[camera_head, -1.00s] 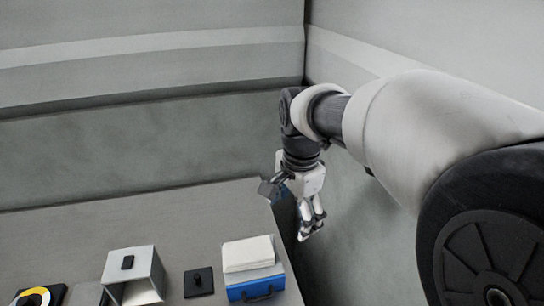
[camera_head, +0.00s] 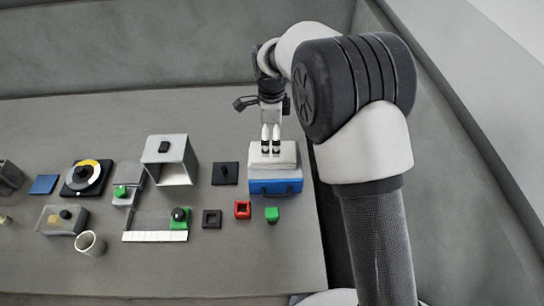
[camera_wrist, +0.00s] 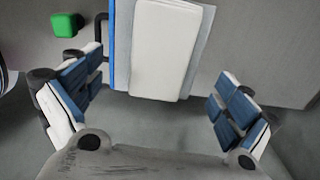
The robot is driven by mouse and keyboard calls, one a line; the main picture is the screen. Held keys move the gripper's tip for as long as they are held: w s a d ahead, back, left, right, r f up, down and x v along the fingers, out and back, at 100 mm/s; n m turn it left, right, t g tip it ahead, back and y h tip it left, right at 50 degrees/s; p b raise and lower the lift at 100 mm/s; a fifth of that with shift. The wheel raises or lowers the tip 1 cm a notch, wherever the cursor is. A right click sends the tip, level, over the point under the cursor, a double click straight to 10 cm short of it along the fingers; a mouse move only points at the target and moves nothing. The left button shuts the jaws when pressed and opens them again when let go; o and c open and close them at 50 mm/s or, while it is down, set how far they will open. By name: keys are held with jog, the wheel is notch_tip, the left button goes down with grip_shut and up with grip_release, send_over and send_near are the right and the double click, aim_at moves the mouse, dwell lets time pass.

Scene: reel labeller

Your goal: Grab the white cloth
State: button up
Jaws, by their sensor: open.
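The white cloth (camera_head: 283,153) lies as a flat folded block on top of a blue box (camera_head: 275,186) near the table's right edge. It also shows in the wrist view (camera_wrist: 165,50), top centre, with the blue edge along its left side. My gripper (camera_head: 271,146) is above the far part of the cloth in the head view. Its fingers are spread wide and empty in the wrist view (camera_wrist: 160,108), with the near end of the cloth between and ahead of them. I cannot tell how high the fingers are above the cloth.
A black square plate with a knob (camera_head: 225,173) and an open grey box (camera_head: 170,160) stand left of the blue box. A red square piece (camera_head: 242,209) and a green block (camera_head: 272,215) lie in front. The table's right edge (camera_head: 318,225) is close.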

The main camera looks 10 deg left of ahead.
aim_at(287, 160)
notch_tip(287, 160, down, 8)
jog(key=shift+w+r+b, duration=0.15)
jog(key=shift+r+b, duration=0.05)
jog(key=shift+b, duration=0.85)
jog(key=shift+r, duration=0.1)
jog(key=c, duration=1.2)
jog(key=shift+o, duration=0.2)
